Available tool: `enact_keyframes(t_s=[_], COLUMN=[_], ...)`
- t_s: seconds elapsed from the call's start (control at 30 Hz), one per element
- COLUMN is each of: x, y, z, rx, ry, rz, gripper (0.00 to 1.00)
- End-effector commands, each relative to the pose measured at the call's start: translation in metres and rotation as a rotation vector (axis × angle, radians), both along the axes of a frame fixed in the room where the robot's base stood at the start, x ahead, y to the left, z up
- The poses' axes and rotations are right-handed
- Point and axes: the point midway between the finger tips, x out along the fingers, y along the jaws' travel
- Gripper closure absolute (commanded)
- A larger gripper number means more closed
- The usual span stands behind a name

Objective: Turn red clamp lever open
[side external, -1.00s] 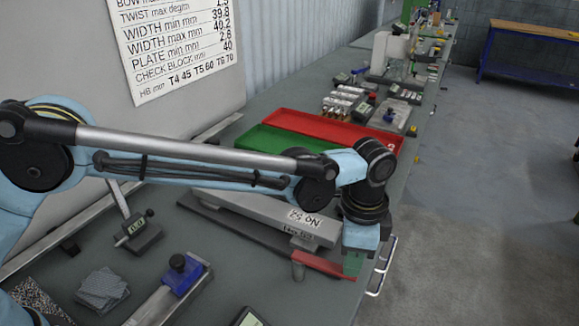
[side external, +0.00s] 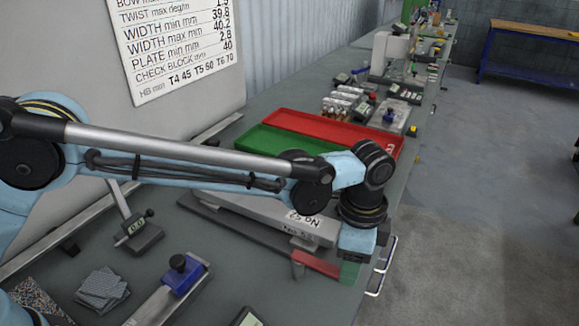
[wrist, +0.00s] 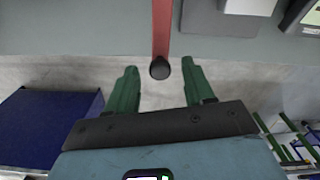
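The red clamp lever (side external: 319,264) sticks out toward the table's right edge, beside the end of a grey bar marked "No 52" (side external: 265,217). In the wrist view the red lever (wrist: 162,28) comes down from the top and ends in a black knob (wrist: 160,68). My gripper (side external: 350,272) is at the lever's outer end. In the wrist view my gripper (wrist: 160,75) is open, with one green finger on each side of the knob and a visible gap to both. In the side view the fingers hide the knob.
A green tray (side external: 250,141) and a red tray (side external: 385,140) lie behind my arm. A blue clamp block (side external: 183,275), a small digital gauge (side external: 143,237) and stacked grey plates (side external: 101,290) are nearer. The table's right edge is close, with open floor beyond.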

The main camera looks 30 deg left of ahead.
Motion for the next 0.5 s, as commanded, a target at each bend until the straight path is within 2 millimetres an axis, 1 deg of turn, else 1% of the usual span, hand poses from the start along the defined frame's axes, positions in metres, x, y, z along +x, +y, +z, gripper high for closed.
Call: enact_keyframes(t_s=[0.17, 0.27, 0.37, 0.5], x=[0.0, 0.0, 0.0, 0.0], y=[0.0, 0.0, 0.0, 0.0], z=[0.0, 0.003, 0.013, 0.039], rx=[0.0, 0.0, 0.0, 0.0], ry=[0.0, 0.0, 0.0, 0.0], rz=[0.0, 0.0, 0.0, 0.0], gripper=[0.48, 0.48, 0.48, 0.48])
